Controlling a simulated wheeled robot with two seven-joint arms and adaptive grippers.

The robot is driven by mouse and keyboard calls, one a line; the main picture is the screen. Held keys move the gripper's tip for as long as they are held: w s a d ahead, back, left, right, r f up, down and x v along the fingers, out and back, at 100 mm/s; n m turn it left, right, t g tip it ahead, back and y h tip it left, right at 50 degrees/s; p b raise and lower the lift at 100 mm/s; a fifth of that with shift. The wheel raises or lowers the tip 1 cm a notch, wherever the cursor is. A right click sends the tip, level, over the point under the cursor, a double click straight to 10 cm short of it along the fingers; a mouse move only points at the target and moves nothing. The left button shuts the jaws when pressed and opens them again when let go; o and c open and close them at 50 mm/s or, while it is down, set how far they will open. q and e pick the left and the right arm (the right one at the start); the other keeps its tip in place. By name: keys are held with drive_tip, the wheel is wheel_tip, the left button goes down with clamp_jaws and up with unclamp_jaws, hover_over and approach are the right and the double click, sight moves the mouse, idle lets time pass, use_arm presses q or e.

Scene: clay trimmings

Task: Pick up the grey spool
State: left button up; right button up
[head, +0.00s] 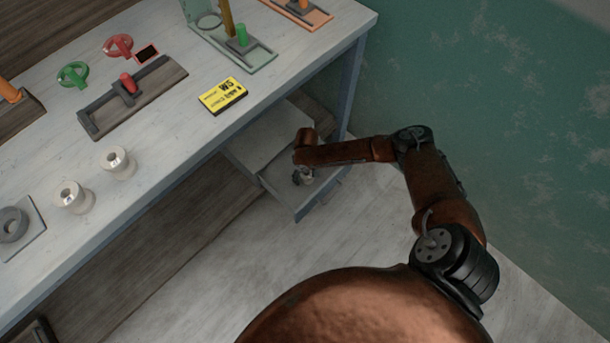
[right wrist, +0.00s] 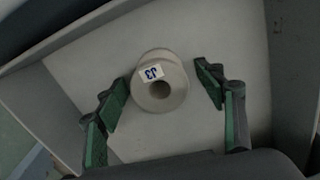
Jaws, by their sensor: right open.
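The grey spool (right wrist: 172,96) stands in an open drawer (right wrist: 215,55), with its round hole facing the camera and a white label marked J3 on it. My right gripper (right wrist: 163,90) is open, its green-padded fingers on either side of the spool with gaps to both. In the head view my right gripper (head: 303,175) reaches down into the drawer (head: 285,187) below the table. There the spool is too small and covered to make out clearly. My left gripper is not in view.
On the table (head: 190,140) stand two pale spools (head: 70,197), (head: 117,162), a yellow box (head: 222,96), a grey tray with a red knob (head: 128,84), and green and red rings. The drawer walls close in around my right gripper. A green wall (head: 500,120) is at the right.

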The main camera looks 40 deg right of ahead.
drive_tip(key=c, duration=1.4)
